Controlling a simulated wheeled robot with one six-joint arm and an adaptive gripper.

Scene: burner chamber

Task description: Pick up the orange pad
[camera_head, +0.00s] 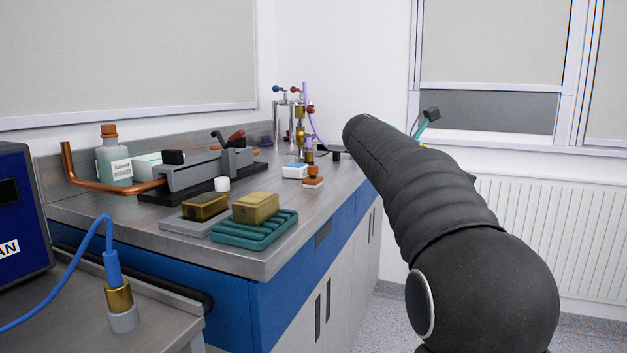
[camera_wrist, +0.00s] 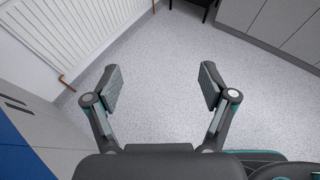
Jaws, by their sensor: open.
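No thing plainly reads as an orange pad. A small orange item (camera_head: 313,173) with a pale and reddish base stands on the steel bench, right of a small blue-and-white box; it is too small to make out well. A tan-yellow block (camera_head: 256,207) rests on a ribbed teal tray (camera_head: 255,235) nearer the front. A darker gold block (camera_head: 205,206) sits on a grey tray (camera_head: 180,224) to its left. My gripper (camera_wrist: 160,86) is open and empty, with only floor between its fingers in the wrist view. In the head view my arm mostly hides it, right of the bench.
The bench (camera_head: 290,222) also carries a grey clamp-like device (camera_head: 205,172), a bent copper pipe (camera_head: 68,163), an orange-capped bottle (camera_head: 112,155) and brass fittings (camera_head: 299,127) at the back. A radiator (camera_head: 560,230) stands under the window. The floor (camera_wrist: 160,120) below my gripper is clear.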

